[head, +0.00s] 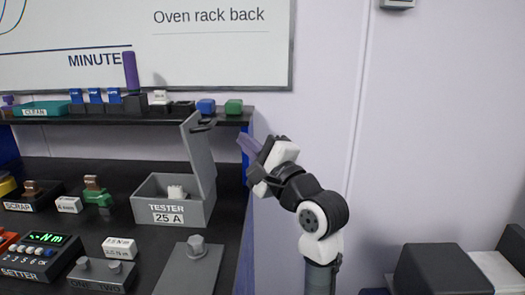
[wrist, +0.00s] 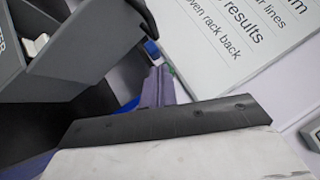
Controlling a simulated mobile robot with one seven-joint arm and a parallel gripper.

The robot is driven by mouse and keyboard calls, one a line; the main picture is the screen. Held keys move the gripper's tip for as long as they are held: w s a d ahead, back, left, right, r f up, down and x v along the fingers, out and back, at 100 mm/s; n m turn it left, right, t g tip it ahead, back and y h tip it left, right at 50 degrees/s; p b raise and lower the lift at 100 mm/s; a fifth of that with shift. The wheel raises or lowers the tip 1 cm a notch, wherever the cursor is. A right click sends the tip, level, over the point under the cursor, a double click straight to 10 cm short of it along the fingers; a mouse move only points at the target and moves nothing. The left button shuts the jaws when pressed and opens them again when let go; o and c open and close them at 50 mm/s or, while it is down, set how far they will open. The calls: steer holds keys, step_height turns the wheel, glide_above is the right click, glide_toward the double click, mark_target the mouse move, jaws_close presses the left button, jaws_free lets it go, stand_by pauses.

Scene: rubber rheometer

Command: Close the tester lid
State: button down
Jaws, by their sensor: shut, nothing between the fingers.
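The tester (head: 180,213) is a grey open-topped box with a "TESTER 25 A" label, on the dark bench in the head view. Its lid (head: 201,155) stands upright, open, on the box's right side, with a dark handle (head: 204,126) near its top. A small pale block (head: 176,192) shows inside the box. My gripper (head: 246,145) is to the right of the lid, apart from it, near the lid's upper half, with its purple fingers together and empty. In the wrist view the fingers (wrist: 157,87) are beside the large dark grey lid (wrist: 88,45).
A shelf (head: 70,117) with small blue and green blocks (head: 233,106) runs behind the tester. In front are a grey plate with a knob (head: 190,268), a labelled white block (head: 119,248) and the setter (head: 42,258).

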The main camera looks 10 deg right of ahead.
steer(key=shift+w+a+r+p, duration=0.25)
steer(key=shift+w+a+r, duration=0.15)
steer(key=shift+a, duration=0.3)
steer(key=shift+w+a+r+p, duration=0.25)
steer(key=shift+w+a, duration=0.1)
steer(key=shift+a, duration=0.35)
steer(key=shift+w+a+r+p, duration=0.25)
steer(key=shift+w+a+r, duration=0.15)
steer(key=shift+a, duration=0.3)
steer(key=shift+w, duration=0.1)
